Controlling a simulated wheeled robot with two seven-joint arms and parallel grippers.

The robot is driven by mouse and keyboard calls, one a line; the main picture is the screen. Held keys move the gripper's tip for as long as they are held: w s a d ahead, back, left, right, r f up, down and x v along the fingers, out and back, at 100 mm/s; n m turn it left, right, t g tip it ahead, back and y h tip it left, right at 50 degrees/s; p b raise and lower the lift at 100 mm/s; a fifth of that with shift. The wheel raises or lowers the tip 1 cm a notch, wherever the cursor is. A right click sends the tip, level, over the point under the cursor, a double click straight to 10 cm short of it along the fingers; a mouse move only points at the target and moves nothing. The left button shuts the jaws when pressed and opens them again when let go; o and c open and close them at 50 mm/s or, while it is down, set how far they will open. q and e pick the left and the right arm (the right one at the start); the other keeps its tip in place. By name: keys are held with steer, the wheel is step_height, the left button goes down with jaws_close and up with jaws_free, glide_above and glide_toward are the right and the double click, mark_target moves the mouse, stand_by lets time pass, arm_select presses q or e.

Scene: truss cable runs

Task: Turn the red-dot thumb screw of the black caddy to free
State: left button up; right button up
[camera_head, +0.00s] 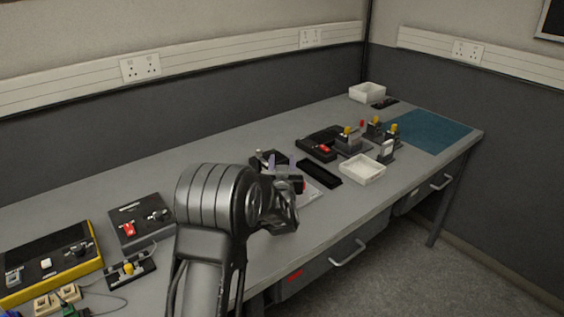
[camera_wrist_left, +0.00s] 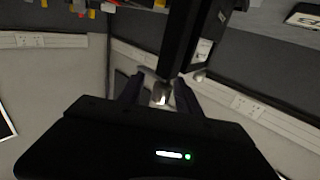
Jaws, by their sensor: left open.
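My left gripper (camera_head: 285,166) is over the bench beyond my forearm, its fingers apart, among small dark parts on a pale plate (camera_head: 316,187). In the left wrist view the open fingers (camera_wrist_left: 160,95) reach to a small silvery piece (camera_wrist_left: 160,90), which shows between their tips. I cannot tell whether they touch it. A black upright body (camera_wrist_left: 180,40) stands just past the tips; it may be the black caddy. A small red spot (camera_head: 304,186) shows beside the gripper in the head view. I cannot make out a red-dot thumb screw clearly; my gripper and wrist hide part of this area.
A black tray (camera_head: 319,172) and a white tray (camera_head: 362,170) lie to the right. Farther back are yellow-topped fixtures (camera_head: 349,141), a white bin (camera_head: 367,92) and a blue mat (camera_head: 432,129). A yellow-edged box (camera_head: 50,262) and a grey switch box (camera_head: 140,219) sit left.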

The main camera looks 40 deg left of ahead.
arm_select(q)
jaws_close()
stand_by(0.3)
steer(key=h+b, duration=0.1)
steer(key=m+t+h+b, duration=0.1)
steer(key=b, duration=0.1)
steer(key=shift+w+d+m, duration=0.1)
steer(key=shift+d+m, duration=0.1)
steer(key=shift+m, duration=0.1)
jaws_free()
